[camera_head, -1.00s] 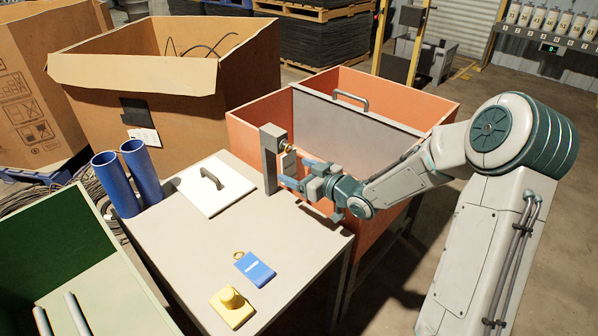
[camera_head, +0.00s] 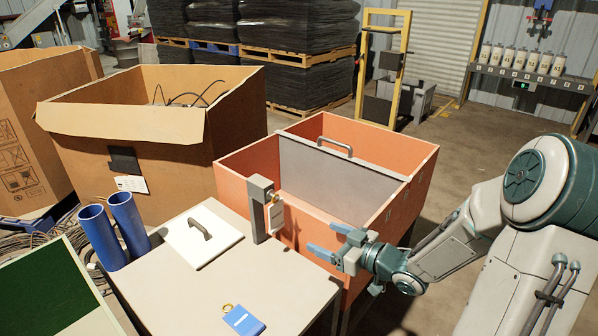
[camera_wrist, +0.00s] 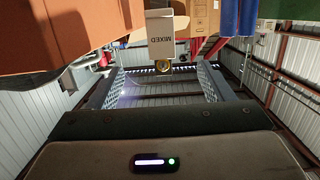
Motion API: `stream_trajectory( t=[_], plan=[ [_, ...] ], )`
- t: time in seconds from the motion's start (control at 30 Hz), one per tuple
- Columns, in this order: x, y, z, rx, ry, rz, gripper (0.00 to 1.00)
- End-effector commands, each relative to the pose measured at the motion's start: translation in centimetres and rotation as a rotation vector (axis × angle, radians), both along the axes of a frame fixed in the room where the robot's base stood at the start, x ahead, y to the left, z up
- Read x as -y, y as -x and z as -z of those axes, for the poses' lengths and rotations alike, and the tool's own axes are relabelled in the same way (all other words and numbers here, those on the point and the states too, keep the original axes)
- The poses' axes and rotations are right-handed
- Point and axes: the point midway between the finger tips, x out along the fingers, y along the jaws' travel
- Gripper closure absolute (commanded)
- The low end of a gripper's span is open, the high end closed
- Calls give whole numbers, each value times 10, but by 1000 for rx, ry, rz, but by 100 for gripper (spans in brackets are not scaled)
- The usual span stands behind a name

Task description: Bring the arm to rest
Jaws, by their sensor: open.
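My gripper (camera_head: 331,241) is open and empty, just right of the grey post at the table's edge, in front of the orange bin. A pale tag (camera_head: 276,216) with a brass ring hangs on the grey post (camera_head: 259,205), apart from my fingers. In the wrist view the tag (camera_wrist: 160,35) reads "MIXED" upside down, with its ring beyond the space between my open fingers (camera_wrist: 155,78).
The orange bin (camera_head: 228,181) with a grey divider stands behind my gripper. A cardboard box (camera_head: 235,110) stands behind. Open floor lies at right.

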Motion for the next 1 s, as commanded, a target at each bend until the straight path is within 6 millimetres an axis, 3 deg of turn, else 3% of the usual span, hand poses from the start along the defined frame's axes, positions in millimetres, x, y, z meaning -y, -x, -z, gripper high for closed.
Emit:
stream_trajectory(
  t=[0.27,0.4,0.53,0.77,1.0],
  plan=[
    [16,-13,-9,-116,249,154,26],
    [40,-12,-26,-221,428,311,26],
    [62,1,-53,-326,549,464,26],
    [83,54,-108,-549,629,695,26],
    [67,135,-159,-829,558,792,26]
  ],
)
